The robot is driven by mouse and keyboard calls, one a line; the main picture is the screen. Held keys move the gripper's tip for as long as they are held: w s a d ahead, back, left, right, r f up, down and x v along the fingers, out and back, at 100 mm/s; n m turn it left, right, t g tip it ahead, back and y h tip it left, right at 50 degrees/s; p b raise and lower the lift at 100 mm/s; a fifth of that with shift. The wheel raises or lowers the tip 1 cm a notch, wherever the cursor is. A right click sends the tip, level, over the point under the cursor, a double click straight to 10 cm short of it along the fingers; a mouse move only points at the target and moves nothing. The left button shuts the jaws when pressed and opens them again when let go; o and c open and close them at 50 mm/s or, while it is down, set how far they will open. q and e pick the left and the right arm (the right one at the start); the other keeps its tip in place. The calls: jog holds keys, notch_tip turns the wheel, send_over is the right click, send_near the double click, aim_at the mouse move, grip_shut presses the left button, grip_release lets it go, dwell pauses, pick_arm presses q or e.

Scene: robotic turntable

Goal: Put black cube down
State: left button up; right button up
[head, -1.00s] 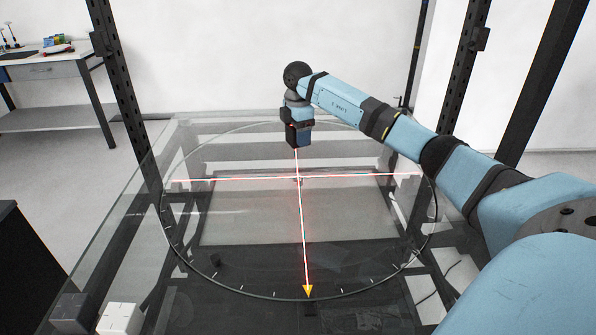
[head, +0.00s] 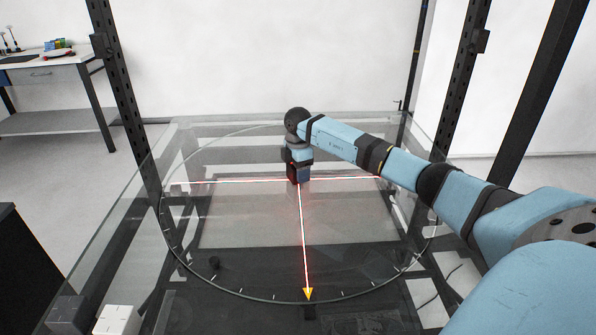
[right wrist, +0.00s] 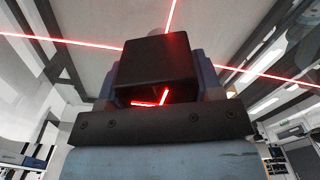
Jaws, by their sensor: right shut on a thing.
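The black cube (right wrist: 155,62) is between the two blue-grey fingers of my right gripper (head: 298,174) in the right wrist view. My right gripper is shut on the cube and points down over the middle of the glass turntable (head: 232,277), where the red laser lines (head: 303,240) cross. Red light falls on the cube's lower edge in the right wrist view. In the head view the cube is hard to tell apart from the dark gripper. I cannot tell whether it touches the glass. My left gripper is not in view.
A dark grey cube (head: 67,313) and a white cube (head: 118,321) sit at the near left corner. The glass around the gripper is clear. Black uprights (head: 118,90) stand at the left and right. A side table (head: 45,75) stands far left.

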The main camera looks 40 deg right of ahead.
jog(key=shift+f, duration=0.2)
jog(key=o, duration=1)
notch_tip(320, 180, up, 12)
jog(key=shift+r+p, duration=0.25)
jog(key=shift+p, duration=0.35)
